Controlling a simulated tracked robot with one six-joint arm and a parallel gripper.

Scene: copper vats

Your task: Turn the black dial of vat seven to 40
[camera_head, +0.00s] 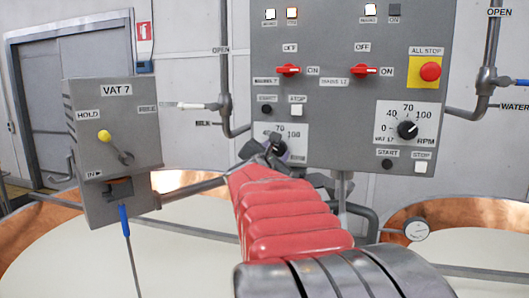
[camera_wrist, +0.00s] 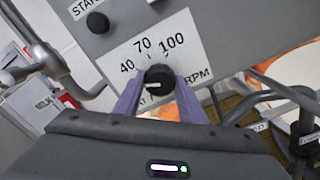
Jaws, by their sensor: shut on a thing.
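The black dial (camera_wrist: 159,75) of the left RPM scale sits between the two purple fingers of my gripper (camera_wrist: 158,84) in the wrist view. My gripper is shut on the dial. A white mark on the dial points to the left of the picture, seemingly below the 40; its exact reading is hard to tell. The white scale plate (camera_wrist: 187,56) shows 40, 70, 100 and RPM; the 0 is hidden. In the head view my gripper (camera_head: 273,147) covers much of this dial and the lower part of its plate (camera_head: 287,131).
Red switches, start and stop buttons and a red all-stop button (camera_head: 430,72) are nearby. A VAT 7 box (camera_head: 117,92) stands left; pipes and copper-rimmed vats surround the panel.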

